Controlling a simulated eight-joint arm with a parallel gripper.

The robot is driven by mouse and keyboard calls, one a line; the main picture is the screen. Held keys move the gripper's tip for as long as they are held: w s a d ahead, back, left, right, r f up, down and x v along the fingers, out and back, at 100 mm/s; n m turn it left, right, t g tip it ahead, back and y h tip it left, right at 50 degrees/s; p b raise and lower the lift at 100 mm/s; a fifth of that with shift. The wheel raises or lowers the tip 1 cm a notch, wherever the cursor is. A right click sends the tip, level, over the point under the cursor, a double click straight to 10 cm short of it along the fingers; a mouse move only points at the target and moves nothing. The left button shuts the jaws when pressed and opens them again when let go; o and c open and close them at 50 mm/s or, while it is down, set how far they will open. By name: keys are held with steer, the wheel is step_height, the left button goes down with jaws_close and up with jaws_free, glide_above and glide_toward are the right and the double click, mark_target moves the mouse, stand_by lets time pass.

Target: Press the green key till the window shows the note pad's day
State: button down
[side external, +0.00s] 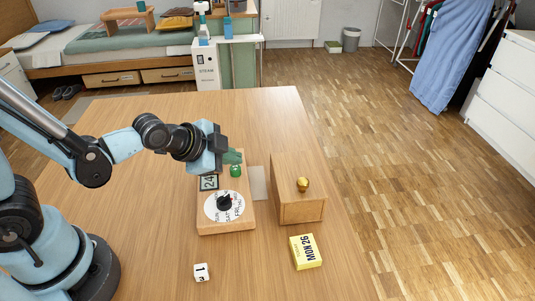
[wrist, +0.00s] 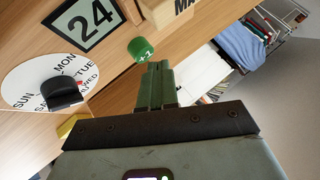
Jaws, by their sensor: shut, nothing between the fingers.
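The wooden calendar board (side external: 210,228) has a dark-framed window (side external: 208,183) at its far left; in the wrist view the window (wrist: 84,24) reads 24. The green key (side external: 236,171) is beside the window; in the wrist view the key (wrist: 142,50) bears "+1". The yellow note pad (side external: 307,252) lies on the table at the right and reads MON 26. My gripper (side external: 234,157) is shut and empty, its green fingers close above the key. In the wrist view the fingertips (wrist: 156,68) appear just beside the key; I cannot tell whether they touch.
A white day dial (side external: 216,209) with a black knob is on the board. A wooden box (side external: 297,195) with a brass knob (side external: 303,184) stands right of it. A white cube (side external: 201,272) marked 1 lies in front. The table's right edge is beyond the box.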

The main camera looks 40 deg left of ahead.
mark_target(232, 170)
steer(key=shift+f, duration=0.15)
stand_by(0.5)
steer(key=shift+r, duration=0.45)
steer(key=shift+r, duration=2.5)
steer(key=s+a+r+n+g+y, duration=0.1)
steer(key=s+a+n, duration=0.4)
steer(key=n, duration=0.5)
steer(key=shift+s+a+r+n+g, duration=0.2)
steer(key=shift+s+r+n+g, duration=0.25)
steer(key=shift+s+r, duration=0.3)
steer(key=shift+f, duration=0.1)
